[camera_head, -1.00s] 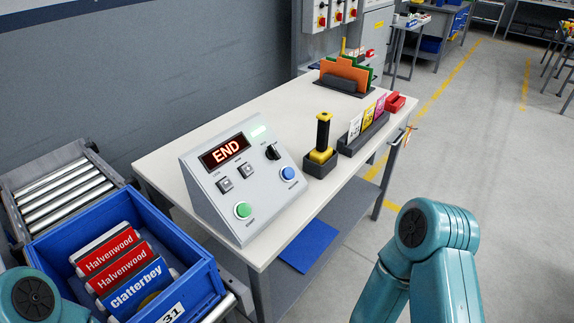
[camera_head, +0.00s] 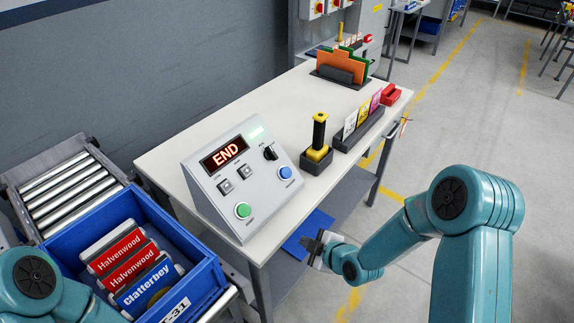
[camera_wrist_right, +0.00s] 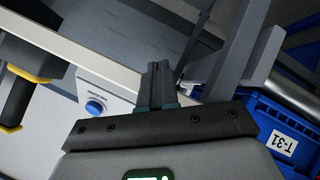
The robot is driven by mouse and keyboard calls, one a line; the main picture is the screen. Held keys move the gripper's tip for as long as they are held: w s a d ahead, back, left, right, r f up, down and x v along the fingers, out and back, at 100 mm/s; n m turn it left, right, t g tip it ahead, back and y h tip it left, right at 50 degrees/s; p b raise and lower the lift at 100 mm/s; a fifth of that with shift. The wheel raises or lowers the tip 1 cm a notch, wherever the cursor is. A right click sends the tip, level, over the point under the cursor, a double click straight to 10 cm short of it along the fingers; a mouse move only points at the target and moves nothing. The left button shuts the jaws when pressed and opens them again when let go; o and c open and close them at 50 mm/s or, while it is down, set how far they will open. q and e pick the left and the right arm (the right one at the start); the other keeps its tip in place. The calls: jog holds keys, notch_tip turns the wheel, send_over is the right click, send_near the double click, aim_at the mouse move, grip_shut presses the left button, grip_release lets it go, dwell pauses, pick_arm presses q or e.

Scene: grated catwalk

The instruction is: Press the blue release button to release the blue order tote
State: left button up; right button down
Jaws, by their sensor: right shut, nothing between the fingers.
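The blue release button (camera_head: 285,172) is the round blue knob at the right of the sloped grey control panel (camera_head: 205,190) on the workbench. It also shows in the right wrist view (camera_wrist_right: 95,108), left of the fingers. The blue order tote (camera_head: 207,290) stands on the rollers at the lower left and holds red and blue boxes marked Halvenwood and Clatterbey. My right gripper (camera_head: 312,245) is shut and empty, in front of the bench's near edge, apart from the button; its fingers also show in the right wrist view (camera_wrist_right: 158,85). My left gripper is not in view.
The panel display reads END. It also has a green button (camera_head: 243,210), two small square buttons and a black knob (camera_head: 270,153). A yellow-black handheld tool (camera_head: 318,135) stands in a dark holder right of the panel. A card rack (camera_head: 358,130) is beyond it.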

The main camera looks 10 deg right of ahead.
aim_at(287, 172)
jog(key=w+d+r+n+t+y, duration=0.1)
jog(key=w+d+r+n+t, duration=0.15)
jog(key=w+r+n, duration=0.55)
jog(key=w+d+r+n+t+y, duration=0.15)
jog(key=r+n+t, duration=0.25)
jog(key=r+n, duration=0.5)
pick_arm(q)
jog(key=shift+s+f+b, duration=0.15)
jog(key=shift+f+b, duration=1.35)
jog(key=shift+b, duration=0.25)
pick_arm(e)
jog(key=w+a+f+m, duration=0.2)
jog(key=w+a+f, duration=0.1)
jog(key=w+f, duration=0.1)
jog(key=shift+w+a, duration=0.25)
jog(key=shift+w, duration=0.05)
jog(key=shift+f, duration=0.15)
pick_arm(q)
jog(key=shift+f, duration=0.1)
